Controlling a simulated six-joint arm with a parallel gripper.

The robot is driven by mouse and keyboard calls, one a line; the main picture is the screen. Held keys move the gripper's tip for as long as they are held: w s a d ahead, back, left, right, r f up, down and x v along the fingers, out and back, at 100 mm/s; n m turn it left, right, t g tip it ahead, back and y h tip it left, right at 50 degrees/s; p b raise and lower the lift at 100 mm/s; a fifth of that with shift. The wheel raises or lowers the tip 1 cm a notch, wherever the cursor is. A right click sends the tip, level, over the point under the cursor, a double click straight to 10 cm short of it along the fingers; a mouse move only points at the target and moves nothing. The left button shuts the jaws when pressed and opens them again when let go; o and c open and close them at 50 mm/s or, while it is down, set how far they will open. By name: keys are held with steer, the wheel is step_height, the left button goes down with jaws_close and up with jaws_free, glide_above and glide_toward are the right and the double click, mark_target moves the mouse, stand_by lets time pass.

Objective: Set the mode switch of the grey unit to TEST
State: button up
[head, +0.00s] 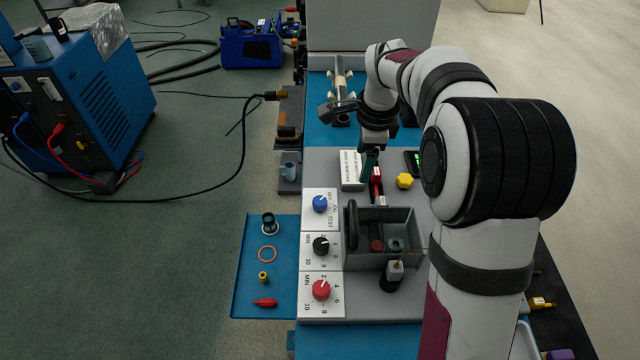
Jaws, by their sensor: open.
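A blue knob (320,204) sits on a white label plate (312,222) at the left side of the grey unit (375,308). The print beside it is small, and TEST seems to be among the words. I cannot tell clearly which word the knob points at. A black knob (321,244) and a red knob (321,289) sit on numbered MIN plates below it. My gripper (369,172) points down above the back part of the unit, behind and to the right of the blue knob. It is open and apart from the knob; its fingertips are partly hard to see.
A grey open box (405,222) with small parts stands right of the knobs. A red-and-black item (377,182) and a yellow knob (404,181) are near my gripper. A blue tray (245,300) with small parts lies left. A blue welder (95,110) stands on the floor.

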steer(key=w+a+n+g, duration=0.15)
steer(key=a+n, duration=0.35)
steer(key=n, duration=1.6)
glide_toward(320, 200)
steer(key=shift+g, duration=0.45)
steer(key=f, duration=0.8)
steer(key=shift+w+a+f, duration=0.15)
steer(key=shift+w+f, duration=0.1)
steer(key=shift+w, duration=0.05)
jaws_close()
